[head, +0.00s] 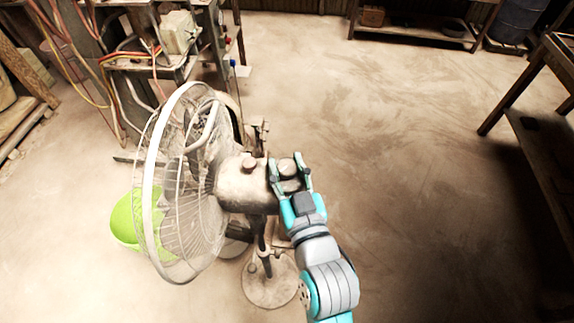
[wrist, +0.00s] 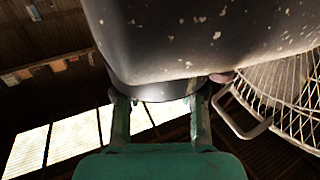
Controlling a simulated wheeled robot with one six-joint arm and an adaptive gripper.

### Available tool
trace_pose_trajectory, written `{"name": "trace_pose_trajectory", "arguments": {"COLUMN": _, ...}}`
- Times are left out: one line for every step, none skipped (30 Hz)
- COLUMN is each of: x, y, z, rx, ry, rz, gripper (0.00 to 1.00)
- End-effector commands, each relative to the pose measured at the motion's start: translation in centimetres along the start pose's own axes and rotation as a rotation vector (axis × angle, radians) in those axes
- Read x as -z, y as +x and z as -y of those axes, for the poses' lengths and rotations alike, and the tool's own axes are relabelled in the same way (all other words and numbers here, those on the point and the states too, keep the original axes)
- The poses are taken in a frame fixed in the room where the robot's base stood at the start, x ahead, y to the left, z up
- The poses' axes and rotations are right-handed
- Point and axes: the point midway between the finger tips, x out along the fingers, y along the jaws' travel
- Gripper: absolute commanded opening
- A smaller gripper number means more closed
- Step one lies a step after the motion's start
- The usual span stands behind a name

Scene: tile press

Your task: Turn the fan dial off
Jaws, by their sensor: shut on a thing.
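A pedestal fan with a worn metal motor housing (head: 238,185) and a round wire cage (head: 185,190) stands on the floor in the head view. Its round dial (head: 287,168) is at the right end of the housing. My gripper (head: 288,175) reaches it from the lower right, with one finger on each side, shut on the dial. In the wrist view the scuffed housing (wrist: 205,40) fills the top. My gripper (wrist: 158,100) has its fingers either side of the dial's grey rim (wrist: 160,91). The dial's face and any marks are hidden or too small to read.
A small knob (head: 249,163) sits on top of the housing. A lime-green round thing (head: 124,218) lies behind the cage. A cluttered bench with cables (head: 150,62) stands at the back left. A table (head: 545,130) is at the right. The floor between is clear.

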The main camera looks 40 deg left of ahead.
Motion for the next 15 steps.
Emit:
{"name": "trace_pose_trajectory", "arguments": {"x": -0.03, "y": -0.01, "z": -0.15, "rx": 0.012, "ry": 0.001, "rz": 0.001, "gripper": 0.05}}
{"name": "trace_pose_trajectory", "arguments": {"x": -0.04, "y": -0.01, "z": -0.18, "rx": 0.022, "ry": 0.001, "rz": 0.001, "gripper": 0.05}}
{"name": "trace_pose_trajectory", "arguments": {"x": -0.03, "y": -0.02, "z": -0.18, "rx": 0.037, "ry": 0.002, "rz": 0.001, "gripper": 0.05}}
{"name": "trace_pose_trajectory", "arguments": {"x": -0.02, "y": -0.02, "z": -0.18, "rx": 0.049, "ry": 0.001, "rz": 0.001, "gripper": 0.05}}
{"name": "trace_pose_trajectory", "arguments": {"x": -0.01, "y": -0.02, "z": -0.22, "rx": 0.062, "ry": 0.001, "rz": 0.001, "gripper": 0.05}}
{"name": "trace_pose_trajectory", "arguments": {"x": -0.02, "y": -0.02, "z": -0.23, "rx": 0.080, "ry": 0.001, "rz": 0.001, "gripper": 0.05}}
{"name": "trace_pose_trajectory", "arguments": {"x": -0.02, "y": -0.02, "z": -0.22, "rx": 0.096, "ry": 0.002, "rz": 0.001, "gripper": 0.05}}
{"name": "trace_pose_trajectory", "arguments": {"x": 0.01, "y": -0.02, "z": -0.25, "rx": 0.111, "ry": 0.002, "rz": 0.000, "gripper": 0.05}}
{"name": "trace_pose_trajectory", "arguments": {"x": 0.00, "y": -0.01, "z": -0.26, "rx": 0.133, "ry": 0.002, "rz": 0.001, "gripper": 0.05}}
{"name": "trace_pose_trajectory", "arguments": {"x": 0.00, "y": 0.00, "z": -0.25, "rx": 0.149, "ry": 0.001, "rz": 0.000, "gripper": 0.05}}
{"name": "trace_pose_trajectory", "arguments": {"x": 0.02, "y": 0.02, "z": -0.29, "rx": 0.166, "ry": 0.001, "rz": 0.000, "gripper": 0.05}}
{"name": "trace_pose_trajectory", "arguments": {"x": 0.01, "y": 0.02, "z": -0.27, "rx": 0.189, "ry": 0.001, "rz": 0.000, "gripper": 0.05}}
{"name": "trace_pose_trajectory", "arguments": {"x": 0.03, "y": 0.02, "z": -0.27, "rx": 0.206, "ry": 0.001, "rz": 0.000, "gripper": 0.05}}
{"name": "trace_pose_trajectory", "arguments": {"x": 0.02, "y": 0.01, "z": -0.28, "rx": 0.224, "ry": 0.000, "rz": 0.000, "gripper": 0.05}}
{"name": "trace_pose_trajectory", "arguments": {"x": 0.04, "y": 0.01, "z": -0.27, "rx": 0.248, "ry": 0.000, "rz": -0.001, "gripper": 0.05}}
